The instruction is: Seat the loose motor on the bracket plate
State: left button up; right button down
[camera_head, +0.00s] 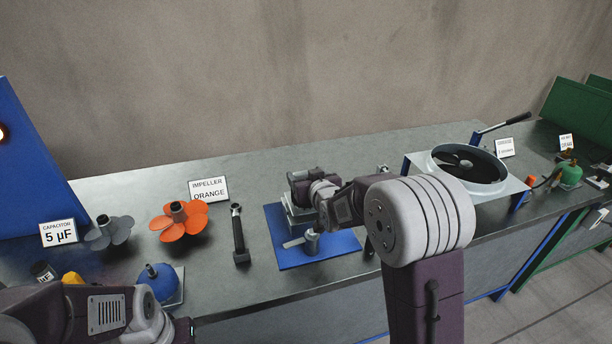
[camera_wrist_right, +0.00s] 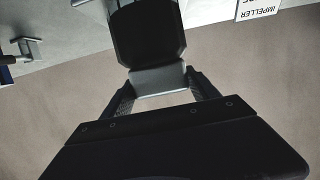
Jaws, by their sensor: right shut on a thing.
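A blue dome-shaped motor (camera_head: 158,281) with a short upright shaft is at the front left of the bench. A pale plate (camera_head: 179,293) shows under or beside it; I cannot tell if the motor is seated. My right gripper (camera_head: 302,186) is over the blue mat at a grey fixture (camera_head: 297,212). In the right wrist view, its fingers (camera_wrist_right: 162,92) are shut on a grey block (camera_wrist_right: 158,79) joined to, or in front of, a dark rounded body (camera_wrist_right: 148,35). My left arm is at the lower left; its fingers do not show.
The blue mat (camera_head: 335,249) also bears a grey cylinder (camera_head: 312,241) with a bar handle. A black-handled tool (camera_head: 239,235), an orange impeller (camera_head: 179,219) and a grey impeller (camera_head: 109,233) stand to the left. A fan housing (camera_head: 466,167) is at the right.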

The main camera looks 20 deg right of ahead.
jog(key=shift+f+b, duration=0.4)
jog(key=shift+b, duration=0.15)
dwell(0.4)
jog(key=shift+f+b, duration=0.5)
jog(key=shift+b, duration=0.3)
dwell(1.7)
jog(key=shift+c, duration=0.7)
grip_release()
jog(key=shift+s+f, duration=0.15)
jog(key=shift+f, duration=0.1)
jog(key=shift+o, duration=0.4)
jog(key=shift+o, duration=0.3)
jog(key=shift+r, duration=0.15)
